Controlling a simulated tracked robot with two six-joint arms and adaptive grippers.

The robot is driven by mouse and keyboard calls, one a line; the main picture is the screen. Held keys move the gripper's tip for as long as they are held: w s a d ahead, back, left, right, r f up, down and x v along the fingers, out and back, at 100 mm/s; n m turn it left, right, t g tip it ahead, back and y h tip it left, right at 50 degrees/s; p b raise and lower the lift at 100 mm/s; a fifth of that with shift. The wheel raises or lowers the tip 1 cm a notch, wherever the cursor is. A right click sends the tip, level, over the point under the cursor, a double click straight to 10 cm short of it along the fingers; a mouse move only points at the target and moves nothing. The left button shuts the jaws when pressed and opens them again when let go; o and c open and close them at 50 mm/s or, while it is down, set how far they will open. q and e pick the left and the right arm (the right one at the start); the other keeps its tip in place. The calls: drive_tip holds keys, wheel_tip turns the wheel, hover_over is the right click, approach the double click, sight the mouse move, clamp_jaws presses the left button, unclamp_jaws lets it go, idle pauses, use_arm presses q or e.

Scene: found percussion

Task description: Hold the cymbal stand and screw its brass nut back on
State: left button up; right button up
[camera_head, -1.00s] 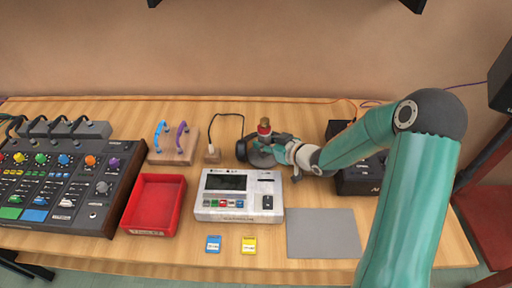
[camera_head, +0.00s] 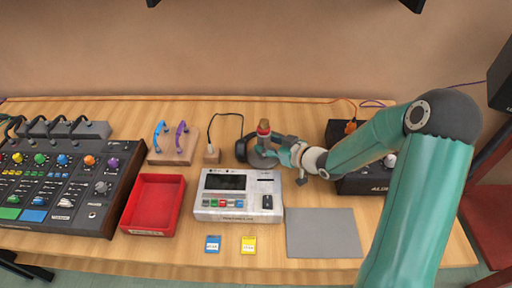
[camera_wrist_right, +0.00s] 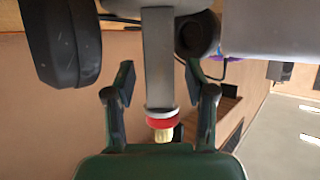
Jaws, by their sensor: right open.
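The cymbal stand (camera_head: 264,143) stands upright at the back middle of the table, a grey post with a red band and a brass-brown top. In the right wrist view its grey post (camera_wrist_right: 158,55) ends in a pale ring, a red band and a brass-coloured piece (camera_wrist_right: 163,136). I cannot tell whether that piece is the nut or the bare thread. My right gripper (camera_head: 277,150) reaches in from the right beside the post. In the wrist view its fingers (camera_wrist_right: 158,82) are apart, one on each side of the post. My left gripper is not in view.
In front stand a white device (camera_head: 239,214), a red tray (camera_head: 128,220) and a grey mat (camera_head: 323,233). A wooden block with blue and purple hooks (camera_head: 172,150) is to the left. A black box (camera_head: 357,184) sits behind my right arm. Blue and yellow cards lie at the front.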

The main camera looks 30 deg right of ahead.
drive_tip(key=v, duration=1)
drive_tip(key=shift+w, duration=0.1)
